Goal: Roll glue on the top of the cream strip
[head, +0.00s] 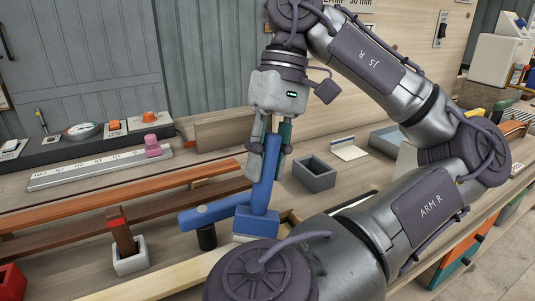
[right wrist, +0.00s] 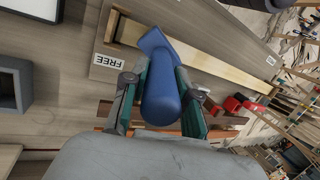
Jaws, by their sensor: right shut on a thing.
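My right gripper (head: 268,152) is shut on the upright, slightly tilted handle of a blue tool (head: 266,180). The tool's blue block-shaped head (head: 257,222) is at its lower end, over or beside the cream strip (head: 150,283); contact cannot be told. The right wrist view shows the gripper's fingers (right wrist: 160,100) on both sides of the blue handle (right wrist: 160,88), with the pale strip (right wrist: 215,66) beyond. My arm hides part of the strip in the head view. My left gripper is not in view.
A blue rounded bar (head: 205,214) lies beside the tool's head, above a black cylinder (head: 206,237); whether they join is unclear. A grey holder (head: 130,260) with a red-topped brown stick stands left. A grey open box (head: 315,174) is right. An orange-brown strip (head: 120,213) lies behind.

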